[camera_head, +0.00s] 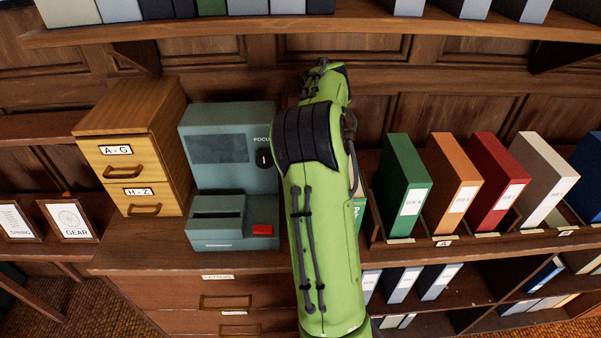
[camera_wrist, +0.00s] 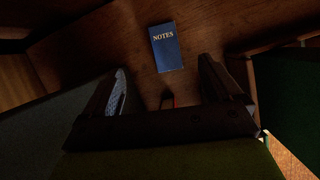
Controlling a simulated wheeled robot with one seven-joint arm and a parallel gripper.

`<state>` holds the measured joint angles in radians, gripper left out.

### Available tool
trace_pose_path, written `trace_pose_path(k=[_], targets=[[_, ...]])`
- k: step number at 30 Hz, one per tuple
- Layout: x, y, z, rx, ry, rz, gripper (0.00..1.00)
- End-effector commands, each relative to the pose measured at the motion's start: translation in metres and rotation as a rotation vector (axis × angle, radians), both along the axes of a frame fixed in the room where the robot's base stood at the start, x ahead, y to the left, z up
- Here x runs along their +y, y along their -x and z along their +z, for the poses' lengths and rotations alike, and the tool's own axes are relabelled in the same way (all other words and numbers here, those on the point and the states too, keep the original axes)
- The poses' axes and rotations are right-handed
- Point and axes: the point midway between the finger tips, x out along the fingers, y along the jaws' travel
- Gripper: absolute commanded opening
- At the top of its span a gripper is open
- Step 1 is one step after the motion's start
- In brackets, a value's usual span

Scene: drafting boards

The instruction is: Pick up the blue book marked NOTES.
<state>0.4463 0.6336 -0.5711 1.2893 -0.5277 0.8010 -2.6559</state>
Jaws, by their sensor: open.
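The blue book marked NOTES (camera_wrist: 166,52) lies on a dark wooden surface in the upper middle of the wrist view, its gold title readable. My gripper (camera_wrist: 163,78) is open in the wrist view, with one finger on each side of the picture below the book. The book shows just beyond the gap between the fingers, apart from them. Nothing is seen held. In the head view my green arm covers the middle, and neither the book nor my gripper can be made out.
A teal machine (camera_head: 228,150) and a wooden drawer box (camera_head: 135,145) stand left of my arm. Green (camera_head: 404,180), orange (camera_head: 446,185), red and white binders stand in a rack at right. A shelf (camera_head: 200,32) runs overhead. A small red-tipped item (camera_wrist: 168,98) shows between the fingers, unclear.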

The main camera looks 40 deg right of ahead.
Motion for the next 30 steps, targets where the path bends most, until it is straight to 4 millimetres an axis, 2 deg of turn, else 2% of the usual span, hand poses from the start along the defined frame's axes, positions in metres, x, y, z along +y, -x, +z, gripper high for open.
trace_pose_path(k=[2,12,19,25,30], targets=[[-0.007,0.002,-0.012,0.033,0.018,0.042,0.92],[-0.006,0.002,-0.088,0.036,0.019,0.05,0.92],[-0.011,-0.002,-0.102,0.034,0.021,0.049,0.92],[-0.021,-0.012,-0.14,0.036,0.018,0.049,0.92],[-0.027,-0.017,-0.156,0.033,0.02,0.048,0.92]])
